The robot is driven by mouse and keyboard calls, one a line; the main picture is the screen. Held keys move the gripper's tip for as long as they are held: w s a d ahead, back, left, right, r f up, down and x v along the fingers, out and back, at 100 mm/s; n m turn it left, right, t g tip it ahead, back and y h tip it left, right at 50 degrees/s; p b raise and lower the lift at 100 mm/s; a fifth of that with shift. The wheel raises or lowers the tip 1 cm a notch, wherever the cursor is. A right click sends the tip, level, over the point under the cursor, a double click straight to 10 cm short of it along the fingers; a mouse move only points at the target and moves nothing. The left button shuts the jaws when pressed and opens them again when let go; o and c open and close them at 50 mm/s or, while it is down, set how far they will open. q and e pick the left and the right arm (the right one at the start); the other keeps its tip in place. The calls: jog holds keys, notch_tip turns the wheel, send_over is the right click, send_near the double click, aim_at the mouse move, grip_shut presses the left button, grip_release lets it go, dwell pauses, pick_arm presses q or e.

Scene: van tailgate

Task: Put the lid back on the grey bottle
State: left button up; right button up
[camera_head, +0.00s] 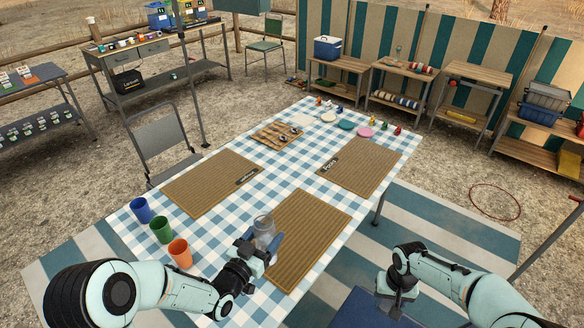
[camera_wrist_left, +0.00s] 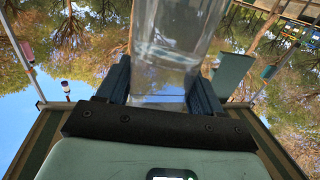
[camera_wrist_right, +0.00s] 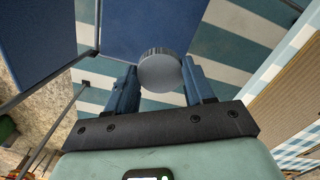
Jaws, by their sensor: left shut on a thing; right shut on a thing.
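The grey bottle (camera_head: 264,226) is see-through and stands upright in my left gripper (camera_head: 262,248), over the near part of the checked table. In the left wrist view the bottle (camera_wrist_left: 178,40) is between both fingers of my left gripper (camera_wrist_left: 163,88), which is shut on it. The bottle's top is out of that view. My right gripper (camera_head: 392,286) is off the table's right side, lower in the picture. In the right wrist view a round grey ridged lid (camera_wrist_right: 158,72) is between the fingertips of my right gripper (camera_wrist_right: 160,84), which is shut on it. The lid is apart from the bottle.
Blue (camera_head: 139,210), green (camera_head: 161,229) and orange (camera_head: 180,252) cups stand left of the bottle. A woven mat (camera_head: 308,235) lies just right of it. A dark blue flat surface (camera_head: 358,308) is below my right gripper. Dishes and small items fill the table's far end.

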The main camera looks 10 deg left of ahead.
pick_arm(q)
jog(key=d+f+m+g+h, duration=0.7)
jog(key=d+f, duration=0.4)
jog(key=d, duration=0.2)
jog(key=m+h, duration=0.1)
jog(key=h, duration=0.1)
jog(key=shift+d+f+h, duration=0.25)
jog(key=shift+f+h, duration=0.05)
jog(key=shift+h, duration=0.1)
pick_arm(e)
jog(key=w+a+r+m, duration=0.3)
jog(key=a+r, duration=0.5)
jog(key=a, duration=0.2)
jog(key=w+a+r+m, duration=0.2)
jog(key=a+r+m, duration=0.1)
jog(key=a+r, duration=0.6)
jog(key=shift+w+a+r, duration=0.2)
jog(key=shift+w+a, duration=0.2)
jog(key=shift+a, duration=0.7)
jog(key=shift+f, duration=0.1)
jog(key=shift+f, duration=1.9)
